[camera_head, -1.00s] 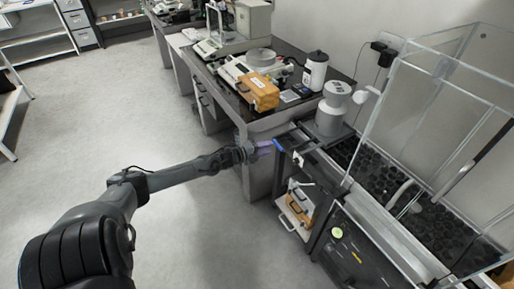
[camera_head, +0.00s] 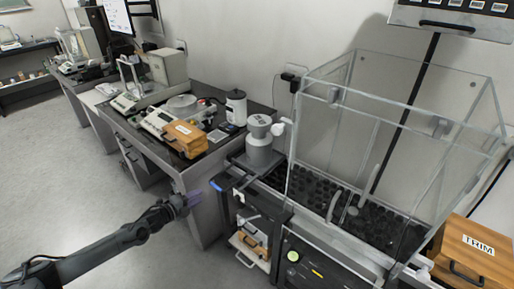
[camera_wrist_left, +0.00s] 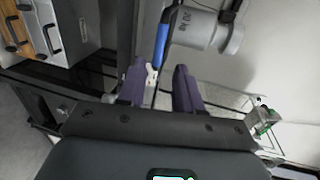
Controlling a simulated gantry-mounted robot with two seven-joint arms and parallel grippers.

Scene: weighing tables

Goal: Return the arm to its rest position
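My left arm comes in from the lower left in the head view. Its gripper (camera_head: 192,202) is over the floor just left of the black cart's blue-edged corner (camera_head: 217,185) and looks apart from it. In the left wrist view the two purple fingers (camera_wrist_left: 160,85) are apart with nothing held between them. The blue edge (camera_wrist_left: 162,38) and a small white piece show beyond the gap. My right gripper is not in view.
A grey 20 kg weight (camera_head: 260,152) stands on the cart, beside a clear-walled tank (camera_head: 385,135). A bench with balances and a wooden box (camera_head: 184,139) is behind the gripper. Another wooden box (camera_head: 470,252) is at lower right. Open floor (camera_head: 75,180) lies left.

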